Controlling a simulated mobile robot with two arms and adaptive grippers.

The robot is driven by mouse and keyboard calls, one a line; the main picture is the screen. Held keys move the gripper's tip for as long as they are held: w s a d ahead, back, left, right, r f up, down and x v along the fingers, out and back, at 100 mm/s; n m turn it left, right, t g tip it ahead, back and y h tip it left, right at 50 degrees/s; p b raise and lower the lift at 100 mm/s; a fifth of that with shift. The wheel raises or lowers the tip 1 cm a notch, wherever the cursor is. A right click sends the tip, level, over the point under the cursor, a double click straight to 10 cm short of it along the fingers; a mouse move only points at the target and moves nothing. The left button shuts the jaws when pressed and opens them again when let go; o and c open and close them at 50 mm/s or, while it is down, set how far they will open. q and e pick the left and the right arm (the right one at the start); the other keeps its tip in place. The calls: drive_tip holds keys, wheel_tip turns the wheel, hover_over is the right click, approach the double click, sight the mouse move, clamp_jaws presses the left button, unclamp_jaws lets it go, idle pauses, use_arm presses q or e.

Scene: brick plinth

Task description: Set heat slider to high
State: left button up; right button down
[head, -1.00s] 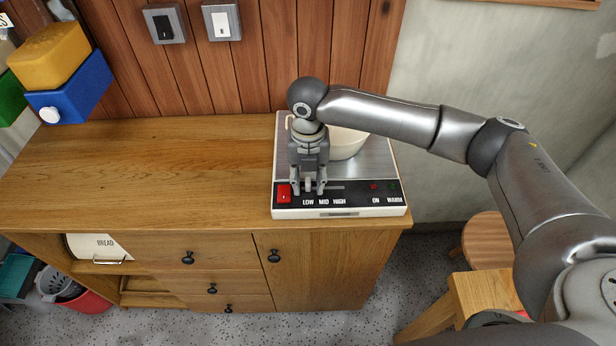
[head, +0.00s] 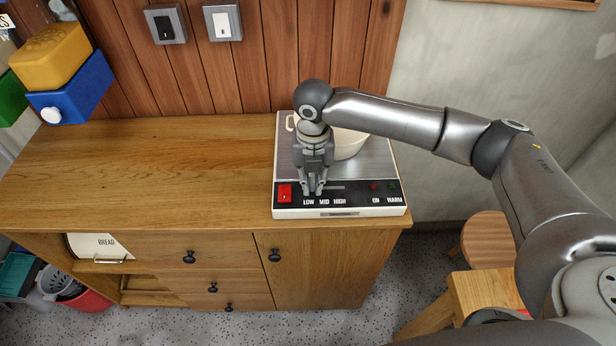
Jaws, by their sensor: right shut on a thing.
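The hot plate (head: 370,172) stands at the right end of the wooden cabinet top. Its black front panel carries a slider track (head: 335,188) above the words LOW, MID and HIGH. My right gripper (head: 313,190) points down at the panel and is shut on the slider's knob, between the LOW and MID labels. The knob itself is mostly hidden by the fingers. A red switch (head: 285,193) is left of the gripper. My left gripper is not in view.
The cabinet top (head: 150,170) is clear to the left. Two wall switches (head: 222,22) are above. A stool (head: 485,240) stands at the right.

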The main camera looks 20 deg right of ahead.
sight(340, 188)
drive_tip(key=d+p, duration=0.1)
drive_tip(key=d, duration=0.1)
drive_tip(key=s+d+p, duration=0.1)
drive_tip(key=d, duration=0.1)
drive_tip(key=d+p, duration=0.1)
drive_tip(key=d, duration=0.1)
drive_tip(key=shift+s+d, duration=0.2)
drive_tip(key=shift+s, duration=0.2)
drive_tip(key=shift+a, duration=0.1)
drive_tip(key=c, duration=1.5)
unclamp_jaws()
drive_tip(key=shift+d, duration=0.25)
drive_tip(key=shift+a, duration=0.1)
drive_tip(key=shift+r, duration=0.2)
wheel_tip(340, 188, up, 12)
drive_tip(key=shift+f, duration=0.2)
